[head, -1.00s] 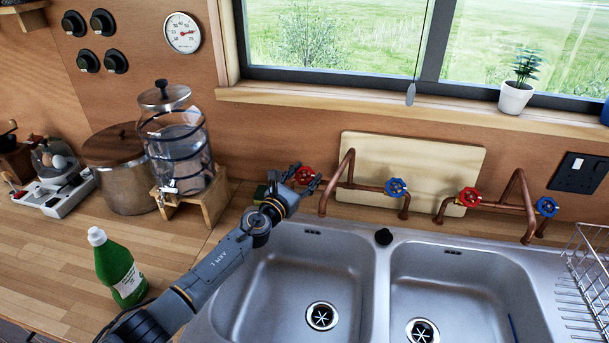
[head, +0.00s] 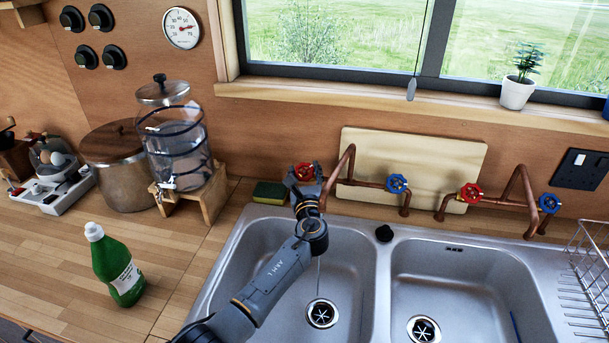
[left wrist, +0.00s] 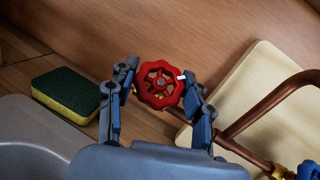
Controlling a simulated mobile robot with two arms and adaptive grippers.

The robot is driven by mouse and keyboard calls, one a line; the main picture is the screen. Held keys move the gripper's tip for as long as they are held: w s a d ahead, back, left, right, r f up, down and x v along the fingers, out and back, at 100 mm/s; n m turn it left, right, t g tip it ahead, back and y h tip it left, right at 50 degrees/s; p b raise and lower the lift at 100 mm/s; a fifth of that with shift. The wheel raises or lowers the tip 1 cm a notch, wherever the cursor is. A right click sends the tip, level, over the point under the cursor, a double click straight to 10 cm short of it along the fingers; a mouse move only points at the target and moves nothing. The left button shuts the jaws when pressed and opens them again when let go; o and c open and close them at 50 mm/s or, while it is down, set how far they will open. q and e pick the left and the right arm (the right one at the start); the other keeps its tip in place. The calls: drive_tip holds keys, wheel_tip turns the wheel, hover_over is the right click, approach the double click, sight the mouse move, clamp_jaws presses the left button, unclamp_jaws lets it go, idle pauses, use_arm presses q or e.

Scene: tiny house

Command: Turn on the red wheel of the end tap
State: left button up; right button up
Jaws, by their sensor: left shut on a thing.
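The end tap is a copper pipe tap (head: 340,168) behind the left sink basin, with a red wheel (head: 304,171) at its left end and a blue wheel (head: 397,183) at its right. My left gripper (head: 305,180) reaches up over the basin to the red wheel. In the left wrist view the red wheel (left wrist: 159,85) sits between the two fingers (left wrist: 157,92), and the gripper is shut on it. A thin pale line, like a water stream, shows above the left drain (head: 321,313). My right gripper is out of view.
A green and yellow sponge (head: 270,192) lies just left of the wheel. A second tap (head: 500,203) stands to the right. A glass dispenser (head: 176,145) and a green bottle (head: 117,265) stand on the counter at left. A pale board (head: 430,160) leans behind the taps.

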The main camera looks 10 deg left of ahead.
use_arm(q)
drive_tip(key=shift+n+y, duration=0.3)
drive_tip(key=shift+n, duration=0.2)
drive_tip(key=o, duration=1.2)
drive_tip(key=v, duration=1.2)
